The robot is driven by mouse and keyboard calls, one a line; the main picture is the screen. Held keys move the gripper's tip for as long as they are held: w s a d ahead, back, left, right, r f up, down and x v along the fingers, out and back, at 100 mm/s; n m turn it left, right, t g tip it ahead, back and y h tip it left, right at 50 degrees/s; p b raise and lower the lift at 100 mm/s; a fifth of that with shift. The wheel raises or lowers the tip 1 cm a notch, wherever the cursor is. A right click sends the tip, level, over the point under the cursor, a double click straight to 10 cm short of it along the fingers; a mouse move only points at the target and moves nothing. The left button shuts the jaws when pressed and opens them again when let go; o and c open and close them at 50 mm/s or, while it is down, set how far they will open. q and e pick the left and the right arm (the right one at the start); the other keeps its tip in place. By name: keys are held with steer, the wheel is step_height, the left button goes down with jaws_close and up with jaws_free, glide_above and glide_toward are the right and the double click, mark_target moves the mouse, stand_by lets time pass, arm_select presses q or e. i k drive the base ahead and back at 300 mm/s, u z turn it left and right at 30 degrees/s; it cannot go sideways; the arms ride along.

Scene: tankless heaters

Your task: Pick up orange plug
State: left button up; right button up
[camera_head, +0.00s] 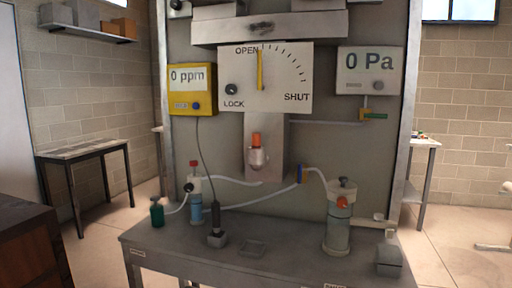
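An orange cylindrical piece (257,140), which looks like the orange plug, stands upright in a pale metal fitting (258,160) on the panel's lower middle. Its lower end is hidden in the fitting. A second, smaller orange-red part (342,202) sits on the side of the grey canister (338,234) at the right of the bench; I cannot tell whether it is a plug. Neither of my grippers is in view.
The metal bench (170,246) holds a blue-and-white bottle (196,208), a green bottle (157,213), a black probe in a block (216,239), a shallow tray (254,248) and a grey box (389,262). White hoses run across the panel. The bench's front middle is clear.

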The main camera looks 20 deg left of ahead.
mark_target(256, 137)
steer(key=u, duration=0.5)
steer(key=k, duration=0.6)
steer(key=u, duration=1.05)
steer(key=i, duration=0.85)
steer(key=z, duration=0.6)
steer(key=i, duration=0.8)
steer(key=z, duration=0.85)
